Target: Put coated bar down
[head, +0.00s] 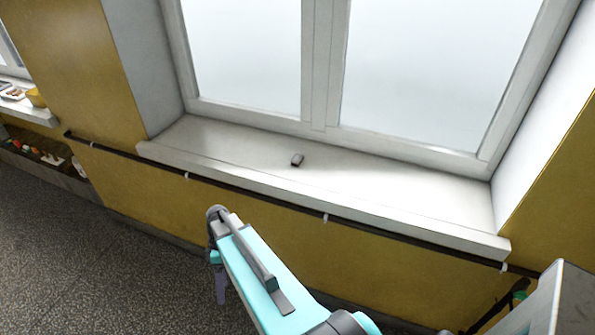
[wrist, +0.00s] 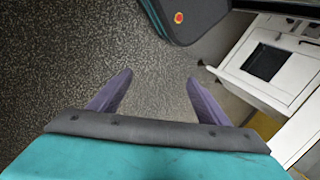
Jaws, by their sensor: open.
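A small dark block with a lighter top, which looks like the coated bar (head: 297,160), lies on the white windowsill (head: 400,190) in the head view, near the middle of the window. Nothing touches it. My gripper (wrist: 158,90) is open and empty in the wrist view, its two purple fingers spread over bare floor. In the head view, a purple finger (head: 220,285) hangs below the end of my turquoise arm, lower than the sill and in front of the wall. The bar is not in the wrist view.
A dark rail (head: 255,203) runs along the yellow wall under the sill's front edge. At far left are a ledge with a tray (head: 14,93) and yellow bowl (head: 36,97), and a low shelf of small items. A white cabinet (wrist: 275,60) stands right in the wrist view. The sill is otherwise clear.

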